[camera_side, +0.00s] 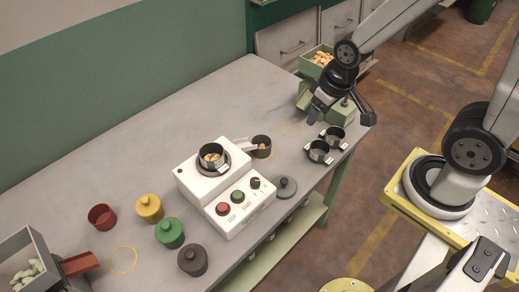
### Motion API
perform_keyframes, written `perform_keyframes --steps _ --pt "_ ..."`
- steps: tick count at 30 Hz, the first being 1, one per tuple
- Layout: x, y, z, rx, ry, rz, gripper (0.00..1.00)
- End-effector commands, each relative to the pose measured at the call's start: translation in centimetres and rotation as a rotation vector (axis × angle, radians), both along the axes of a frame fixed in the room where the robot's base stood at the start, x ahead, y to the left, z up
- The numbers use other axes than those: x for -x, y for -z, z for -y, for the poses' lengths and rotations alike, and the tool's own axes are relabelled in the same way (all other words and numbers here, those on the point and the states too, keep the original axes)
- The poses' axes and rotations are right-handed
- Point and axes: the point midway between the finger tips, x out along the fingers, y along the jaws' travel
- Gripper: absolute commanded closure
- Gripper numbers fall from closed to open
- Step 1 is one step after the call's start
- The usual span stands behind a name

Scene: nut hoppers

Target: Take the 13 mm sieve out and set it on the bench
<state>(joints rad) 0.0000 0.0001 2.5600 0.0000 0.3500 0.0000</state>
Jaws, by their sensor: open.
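A dark round sieve (212,156) with brown nuts in it sits in the top of the white sorting machine (186,178). A pale handle or spout juts from the machine to its right. Two more dark sieves with small side tabs, one nearer (318,151) and one farther (333,136), stand on the bench (110,170) near its right edge. No size marking is readable, so I cannot tell which is the 13 mm one. My gripper (341,112) is open above the bench's far right end, apart from all the sieves. It partly hides a green hopper stand.
A dark cup (261,142) stands right of the machine. A grey lid (286,188) lies in front. Yellow (149,208), green (169,233) and dark (192,261) canisters and a red cup (102,217) stand left. Hoppers stand at far right (318,66) and left (46,250).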

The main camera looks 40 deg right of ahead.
Motion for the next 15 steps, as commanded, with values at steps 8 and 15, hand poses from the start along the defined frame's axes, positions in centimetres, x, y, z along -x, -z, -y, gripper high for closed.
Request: perform_keyframes --steps 8,15 --pt "0.00 0.00 0.00 0.000 0.000 0.000 0.00" --pt "-0.40 0.13 0.07 0.007 -0.011 0.014 0.00"
